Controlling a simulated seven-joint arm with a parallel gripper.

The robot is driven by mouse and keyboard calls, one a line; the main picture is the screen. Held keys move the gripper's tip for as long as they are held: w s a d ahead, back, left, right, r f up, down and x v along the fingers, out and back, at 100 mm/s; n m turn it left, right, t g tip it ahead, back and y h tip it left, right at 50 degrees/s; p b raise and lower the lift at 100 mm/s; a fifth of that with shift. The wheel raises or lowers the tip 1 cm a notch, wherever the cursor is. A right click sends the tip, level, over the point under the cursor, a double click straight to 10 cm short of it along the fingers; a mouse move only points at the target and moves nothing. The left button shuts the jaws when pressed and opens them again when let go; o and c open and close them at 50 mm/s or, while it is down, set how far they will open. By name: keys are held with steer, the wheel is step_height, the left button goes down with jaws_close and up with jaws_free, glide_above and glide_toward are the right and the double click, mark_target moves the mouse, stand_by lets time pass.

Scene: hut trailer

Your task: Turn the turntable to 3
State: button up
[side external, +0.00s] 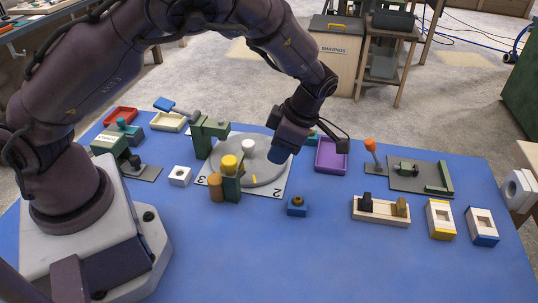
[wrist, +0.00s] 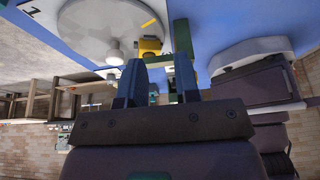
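The turntable (side external: 262,170) is a grey disc on a pale square board, with a white knob (side external: 248,149) standing on it and a yellow mark (side external: 254,180) at its front edge. The board shows a 3 (side external: 202,180) at its left corner and a 2 (side external: 276,192) at its front right; the mark lies nearer the 2. In the wrist view the disc (wrist: 85,22) is at the top, with a 1 (wrist: 30,12) beside it. My gripper (side external: 279,157) points down near the disc's right side. Its blue fingers (wrist: 158,63) are apart with a gap between them; contact cannot be told.
A green post with a yellow top (side external: 229,163) and a brown cylinder (side external: 215,187) stand at the disc's front left. A green bracket (side external: 205,135) stands behind left. A purple tray (side external: 331,156) lies right of my gripper. The blue table's front is mostly clear.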

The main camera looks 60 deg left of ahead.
steer(key=o, duration=0.5)
steer(key=a, duration=0.2)
steer(key=a+r+n+h, duration=0.1)
steer(key=a, duration=0.1)
steer(key=a+r+n, duration=0.1)
steer(key=shift+w+a+r+h, duration=0.1)
steer(key=shift+w+a+h, duration=0.05)
steer(key=shift+a+h, duration=0.2)
step_height(320, 180, up, 2)
steer(key=n+t+h, duration=0.1)
steer(key=n+t, duration=0.2)
steer(key=n, duration=0.2)
glide_above(248, 142)
step_height(248, 142, down, 12)
steer(key=shift+r, duration=0.1)
steer(key=shift+c, duration=0.2)
jaws_close()
